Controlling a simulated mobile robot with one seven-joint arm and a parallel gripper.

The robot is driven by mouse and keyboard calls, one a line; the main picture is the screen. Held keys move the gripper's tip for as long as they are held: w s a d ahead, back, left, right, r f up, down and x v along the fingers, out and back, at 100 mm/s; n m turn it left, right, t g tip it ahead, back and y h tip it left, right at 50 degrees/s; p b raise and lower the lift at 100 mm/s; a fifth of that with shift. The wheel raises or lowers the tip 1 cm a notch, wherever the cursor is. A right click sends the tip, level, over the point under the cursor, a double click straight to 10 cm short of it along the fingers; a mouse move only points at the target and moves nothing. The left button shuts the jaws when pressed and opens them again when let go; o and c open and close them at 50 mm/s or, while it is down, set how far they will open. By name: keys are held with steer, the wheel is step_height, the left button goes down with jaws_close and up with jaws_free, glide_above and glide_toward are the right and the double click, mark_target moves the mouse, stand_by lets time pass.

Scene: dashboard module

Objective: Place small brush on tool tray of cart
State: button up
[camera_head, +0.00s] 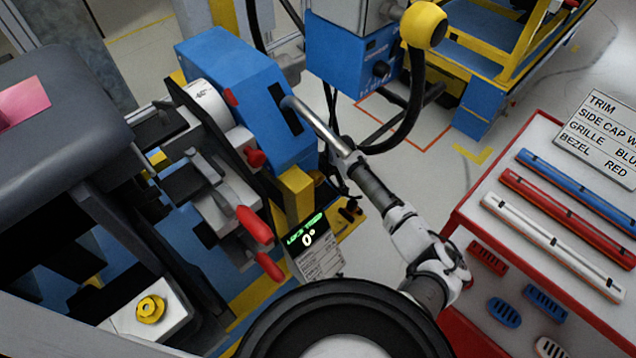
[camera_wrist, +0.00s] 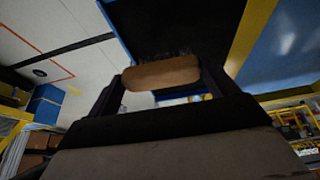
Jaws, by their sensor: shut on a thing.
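In the wrist view, my gripper (camera_wrist: 160,88) is shut on the small brush (camera_wrist: 162,73). The brush has a rounded tan wooden body lying crosswise between the two dark fingers, with short dark bristles along its upper edge. Parts of its ends are hidden by the fingers. In the head view I cannot make out the brush or the gripper. A red-framed cart (camera_head: 457,222) with a pale top stands at the right in the head view. I cannot tell whether a tool tray belongs to it; none shows clearly.
Blue, red and white trim bars (camera_head: 555,232) and small grilles lie on the cart top, beside a lettered sign (camera_head: 603,125). A blue machine (camera_head: 235,75) with red knobs and a digital display (camera_head: 305,235) stands left of centre. A dark grey dashboard part (camera_head: 60,110) fills the left.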

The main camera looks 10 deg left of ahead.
steer(key=shift+f+p, duration=0.35)
steer(key=shift+f, duration=1.8)
steer(key=shift+f, duration=0.2)
steer(key=o, duration=0.8)
steer(key=shift+b+v, duration=0.65)
steer(key=shift+v, duration=3.3)
